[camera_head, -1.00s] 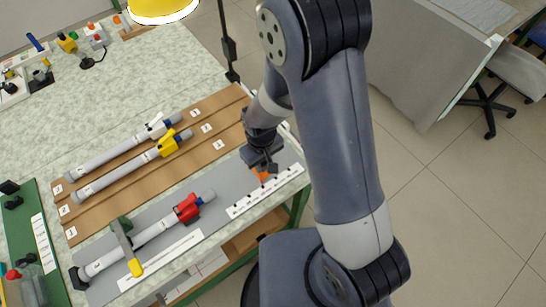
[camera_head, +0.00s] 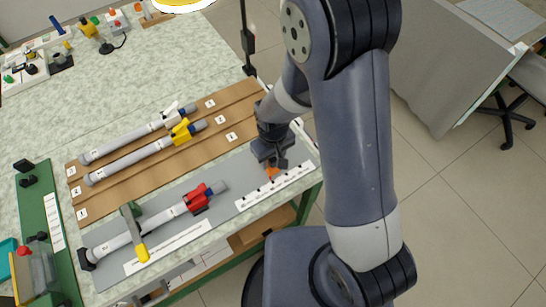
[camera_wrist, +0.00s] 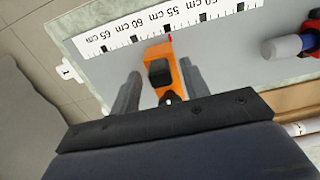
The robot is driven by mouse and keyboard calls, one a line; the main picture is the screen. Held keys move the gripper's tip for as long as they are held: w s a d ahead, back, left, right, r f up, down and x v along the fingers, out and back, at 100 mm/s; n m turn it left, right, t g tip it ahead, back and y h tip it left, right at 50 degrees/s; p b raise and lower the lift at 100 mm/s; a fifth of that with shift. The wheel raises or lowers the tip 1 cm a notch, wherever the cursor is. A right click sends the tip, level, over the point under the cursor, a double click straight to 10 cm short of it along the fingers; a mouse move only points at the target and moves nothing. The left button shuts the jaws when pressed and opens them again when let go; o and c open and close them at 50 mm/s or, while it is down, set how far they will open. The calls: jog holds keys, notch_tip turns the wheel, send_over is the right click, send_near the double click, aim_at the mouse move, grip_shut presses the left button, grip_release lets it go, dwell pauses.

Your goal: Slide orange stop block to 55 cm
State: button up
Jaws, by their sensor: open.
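The orange stop block (camera_wrist: 160,72) sits beside the white scale (camera_wrist: 135,38) in the wrist view. Its red pointer lies at or very near the 55 cm mark; the exact offset is hard to tell. My open gripper (camera_wrist: 158,92) has one finger on each side of the block. The right finger is close to it, and a wider gap shows at the left finger. In the head view my gripper (camera_head: 271,162) is low over the grey fixture plate, partly hiding the block (camera_head: 271,172).
A grey rod with a red clamp (camera_head: 197,198) lies on the grey plate, with a yellow-handled lever (camera_head: 133,232) at its left part. Two more rods (camera_head: 135,137) lie on the brown rack (camera_head: 232,101). The bench's front edge runs close to the scale (camera_head: 274,187).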

notch_tip(320, 180, up, 10)
jog(key=shift+r+b, duration=0.2)
jog(key=shift+b, duration=0.1)
dwell(0.4)
notch_tip(320, 180, down, 11)
jog(key=shift+r+p, duration=0.1)
jog(key=shift+p, duration=0.25)
jog(key=shift+w+d, duration=0.2)
jog(key=shift+d, duration=0.05)
jog(key=shift+r, duration=0.1)
dwell(0.3)
